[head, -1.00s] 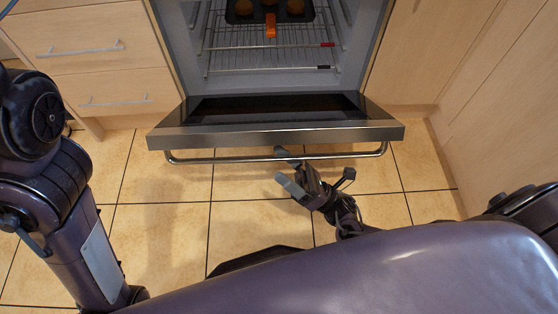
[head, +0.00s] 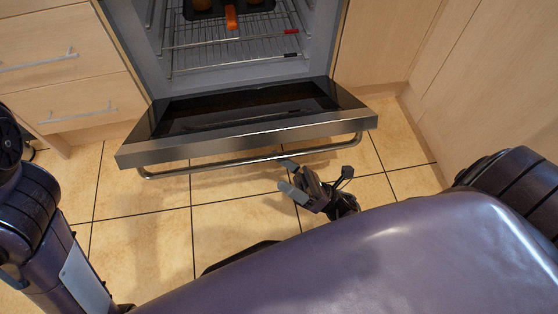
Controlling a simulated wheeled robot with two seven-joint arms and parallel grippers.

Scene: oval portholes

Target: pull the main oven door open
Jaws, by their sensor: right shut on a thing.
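The main oven door (head: 245,136) is hinged at its bottom edge and hangs far open, its dark glass inner face turned up. Its long metal handle (head: 215,165) runs along the front edge. My right gripper (head: 287,174) is at the handle, right of its middle, and is shut on it; the exact contact is hard to see. My left arm shows at the left edge, but its gripper is out of view.
Inside the open oven, a wire rack (head: 235,52) holds a dark tray (head: 262,6) with an orange item (head: 231,18) at its front. Wooden drawers (head: 70,90) stand at left and a wooden cabinet (head: 500,90) at right. Tiled floor (head: 150,215) is clear before the door.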

